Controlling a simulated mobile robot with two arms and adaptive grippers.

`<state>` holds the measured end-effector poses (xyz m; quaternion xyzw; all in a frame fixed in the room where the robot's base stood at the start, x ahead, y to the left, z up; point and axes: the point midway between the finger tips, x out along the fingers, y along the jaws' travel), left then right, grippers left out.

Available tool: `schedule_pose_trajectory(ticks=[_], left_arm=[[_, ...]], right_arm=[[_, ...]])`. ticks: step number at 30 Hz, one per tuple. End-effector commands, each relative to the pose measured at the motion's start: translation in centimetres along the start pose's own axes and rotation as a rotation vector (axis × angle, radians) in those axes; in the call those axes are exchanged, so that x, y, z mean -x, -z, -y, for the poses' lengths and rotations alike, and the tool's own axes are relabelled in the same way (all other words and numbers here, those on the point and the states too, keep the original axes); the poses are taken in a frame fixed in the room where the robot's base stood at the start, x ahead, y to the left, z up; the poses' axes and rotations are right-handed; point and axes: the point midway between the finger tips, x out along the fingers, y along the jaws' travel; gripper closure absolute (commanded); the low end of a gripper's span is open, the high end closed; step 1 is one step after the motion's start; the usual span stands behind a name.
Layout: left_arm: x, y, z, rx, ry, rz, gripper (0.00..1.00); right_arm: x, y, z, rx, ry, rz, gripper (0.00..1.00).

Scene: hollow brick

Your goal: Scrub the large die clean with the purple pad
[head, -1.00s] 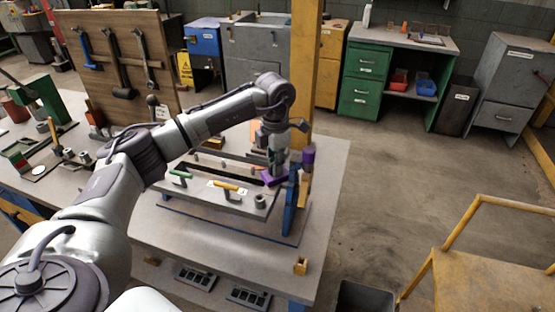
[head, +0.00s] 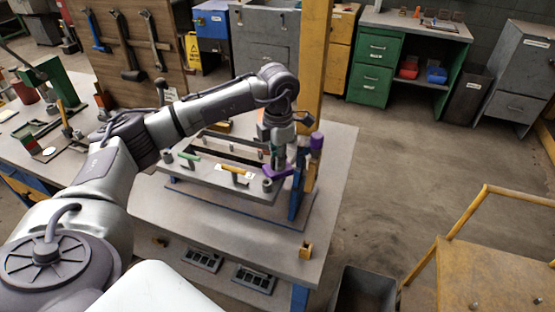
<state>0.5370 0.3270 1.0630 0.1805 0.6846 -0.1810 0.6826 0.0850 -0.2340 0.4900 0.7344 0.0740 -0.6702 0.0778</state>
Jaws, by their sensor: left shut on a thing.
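A wide grey metal block with a long dark slot, which looks like the large die (head: 215,181), lies on the table. The pad shows low beneath the fingers, at the die's right end. I cannot tell whether it touches the surface. The fingers are small and partly hidden by the wrist. My right gripper is not in view.
A purple-topped cylinder (head: 317,141) and a yellow post (head: 314,70) stand right beside the gripper. A small brass-coloured block (head: 305,250) sits near the table's front right corner.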

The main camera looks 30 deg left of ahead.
Motion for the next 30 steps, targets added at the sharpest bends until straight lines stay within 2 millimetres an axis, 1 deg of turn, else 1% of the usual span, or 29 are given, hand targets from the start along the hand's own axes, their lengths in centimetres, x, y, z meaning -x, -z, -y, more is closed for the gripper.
schedule_pose_trajectory(ticks=[1, 6, 13, 21, 30], left_arm=[[-0.1, -0.5, -0.3, 0.001, 0.000, 0.002, 1.00], [-0.1, -1.4, -1.2, 0.001, 0.000, 0.002, 1.00], [-0.1, -1.9, -1.7, 0.001, -0.001, 0.002, 1.00], [-0.1, -3.5, -3.2, 0.001, -0.001, 0.002, 1.00], [-0.1, -4.4, -4.0, 0.001, -0.001, 0.003, 1.00]], right_arm=[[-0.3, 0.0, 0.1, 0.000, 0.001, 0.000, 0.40], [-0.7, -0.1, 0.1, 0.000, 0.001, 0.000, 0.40], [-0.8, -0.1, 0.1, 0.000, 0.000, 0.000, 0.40], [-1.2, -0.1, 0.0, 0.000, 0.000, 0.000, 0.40], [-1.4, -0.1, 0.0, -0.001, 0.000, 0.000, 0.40]])
